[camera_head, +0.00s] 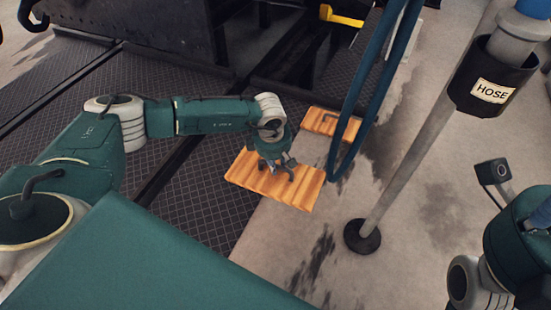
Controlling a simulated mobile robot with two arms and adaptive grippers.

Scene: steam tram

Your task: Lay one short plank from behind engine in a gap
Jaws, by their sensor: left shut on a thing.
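My left gripper (277,168) points down and is shut on a short orange-brown plank (308,192), near its middle, where the fingers hide the grip. The plank overlaps the edge between the dark chequered floor plates (215,185) and the pale concrete in the picture; I cannot tell whether it touches the floor. A dark gap (172,172) runs between the chequered plates, left of the held plank. My right arm shows at the right edge, without its gripper.
A blue hose (362,95) hangs close to the right of the planks. A grey post (408,150) with a black holder labelled HOSE (492,92) stands on a round base. The dark engine (150,30) fills the back, with a yellow part (340,17) beside it.

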